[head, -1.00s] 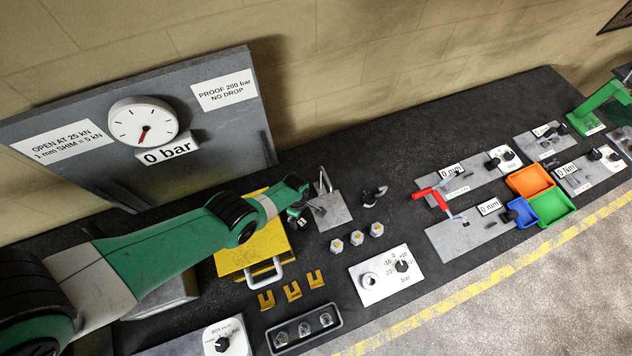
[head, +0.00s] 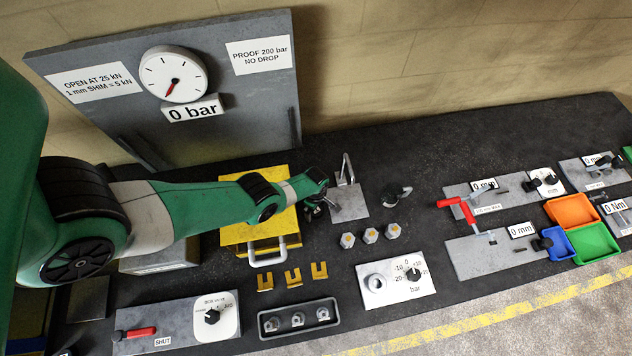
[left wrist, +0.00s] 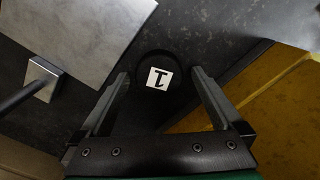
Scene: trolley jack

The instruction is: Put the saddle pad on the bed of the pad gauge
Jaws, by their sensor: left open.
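A dark round pad with a white label marked 1 (left wrist: 158,78) lies on the black bench in the left wrist view; I take it as the saddle pad. My left gripper (left wrist: 158,88) is open, with one finger on either side of the pad; I cannot tell whether they touch it. In the head view this gripper (head: 322,207) is between the yellow block and a small grey plate, and the pad is not clearly visible. My right gripper is out of view.
The yellow block (head: 235,190) is just left of the gripper. The grey plate with an upright post (head: 350,208) is just right. Several hex nuts (head: 370,236), yellow forked shims (head: 292,279) and a valve panel (head: 375,296) lie nearer the front. Orange (head: 571,212) and green bins stand right.

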